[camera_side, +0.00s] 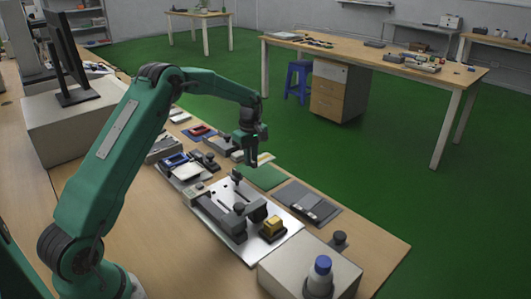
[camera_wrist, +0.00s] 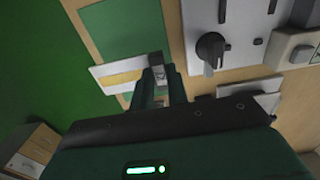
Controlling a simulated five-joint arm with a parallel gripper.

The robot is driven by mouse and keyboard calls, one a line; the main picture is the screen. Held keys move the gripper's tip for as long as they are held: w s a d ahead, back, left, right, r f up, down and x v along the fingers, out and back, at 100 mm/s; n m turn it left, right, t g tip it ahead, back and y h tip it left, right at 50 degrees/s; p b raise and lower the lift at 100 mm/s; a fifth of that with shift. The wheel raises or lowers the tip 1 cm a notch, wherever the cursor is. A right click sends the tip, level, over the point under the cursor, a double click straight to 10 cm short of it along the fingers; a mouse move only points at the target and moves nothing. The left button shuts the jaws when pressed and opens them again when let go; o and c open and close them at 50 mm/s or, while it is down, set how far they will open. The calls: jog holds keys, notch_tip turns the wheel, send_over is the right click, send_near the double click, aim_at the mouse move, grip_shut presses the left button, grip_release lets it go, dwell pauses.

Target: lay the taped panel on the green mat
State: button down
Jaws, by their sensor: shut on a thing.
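The taped panel is a thin white piece with a yellow tape stripe. In the wrist view the panel (camera_wrist: 105,73) sticks out to the left from my fingertips, with a dark grey block at its right end. My gripper (camera_wrist: 161,88) is shut on the panel. In the side view my gripper (camera_side: 251,160) is above the bench, with the panel (camera_side: 266,158) partly hidden behind it. The green mat (camera_side: 264,179) lies on the bench just below and right of the gripper. In the wrist view the panel covers part of the mat (camera_wrist: 125,30); the exact height gap is unclear.
A white fixture plate (camera_side: 235,250) with grey clamps and a yellow block (camera_side: 272,226) stands beside the mat. A grey tray (camera_side: 306,203) lies to its right. A beige box (camera_side: 305,262) with a blue-capped bottle (camera_side: 321,275) is at the front. Small devices crowd the left.

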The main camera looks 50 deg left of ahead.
aim_at(252, 177)
jog(key=shift+f, duration=0.15)
jog(key=shift+f, duration=2.05)
jog(key=shift+f, duration=0.25)
dwell(0.8)
jog(key=c, duration=1.3)
grip_release()
jog(key=shift+r, duration=0.15)
jog(key=shift+r, duration=2.9)
